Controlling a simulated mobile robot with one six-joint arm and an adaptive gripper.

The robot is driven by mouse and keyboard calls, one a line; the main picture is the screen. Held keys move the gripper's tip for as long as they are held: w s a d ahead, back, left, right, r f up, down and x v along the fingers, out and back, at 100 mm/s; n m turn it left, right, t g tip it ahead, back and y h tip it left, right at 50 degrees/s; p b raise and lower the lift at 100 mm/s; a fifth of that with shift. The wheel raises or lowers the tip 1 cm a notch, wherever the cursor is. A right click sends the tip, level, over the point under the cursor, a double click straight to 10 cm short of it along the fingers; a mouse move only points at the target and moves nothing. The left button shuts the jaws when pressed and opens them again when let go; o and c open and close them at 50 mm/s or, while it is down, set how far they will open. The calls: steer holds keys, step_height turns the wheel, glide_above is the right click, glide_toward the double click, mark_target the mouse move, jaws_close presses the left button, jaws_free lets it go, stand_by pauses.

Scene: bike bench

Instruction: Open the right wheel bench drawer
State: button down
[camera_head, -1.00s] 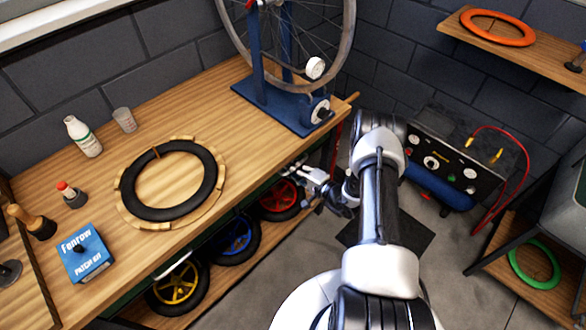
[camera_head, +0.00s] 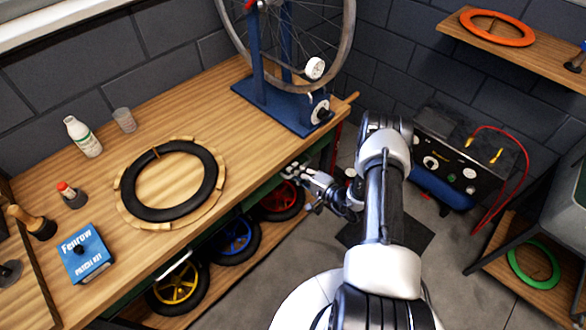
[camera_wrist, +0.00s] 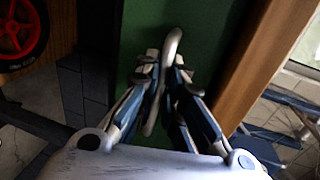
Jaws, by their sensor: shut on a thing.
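The right wheel bench drawer has a dark green front (camera_wrist: 143,32), seen close up in the wrist view. Its silver bar handle (camera_wrist: 172,45) runs between my gripper's fingers. My gripper (camera_wrist: 160,80) is shut on this handle, with blue-grey fingers on both sides of it. In the head view my gripper (camera_head: 298,172) is at the right end of the workbench (camera_head: 70,170), just below the top's front edge. The drawer front (camera_head: 262,192) shows there only as a thin green strip, partly hidden. How far it stands out is hard to tell.
A second silver handle (camera_head: 175,264) shows further left under the bench top. Red (camera_head: 282,197), blue (camera_head: 237,238) and yellow (camera_head: 178,285) wheels sit on the lower shelf. A compressor (camera_head: 450,165) stands right of my arm. Some floor in front is clear.

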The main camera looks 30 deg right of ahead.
steer(key=f+v, duration=0.2)
steer(key=v, duration=1)
steer(key=s+f+v, duration=0.1)
steer(key=f+v, duration=0.2)
steer(key=v, duration=1)
steer(key=shift+d, duration=0.15)
steer(key=shift+s+f, duration=0.1)
steer(key=c, duration=2)
jaws_free()
steer(key=shift+o, duration=0.2)
steer(key=shift+s, duration=0.1)
steer(key=v, duration=1.2)
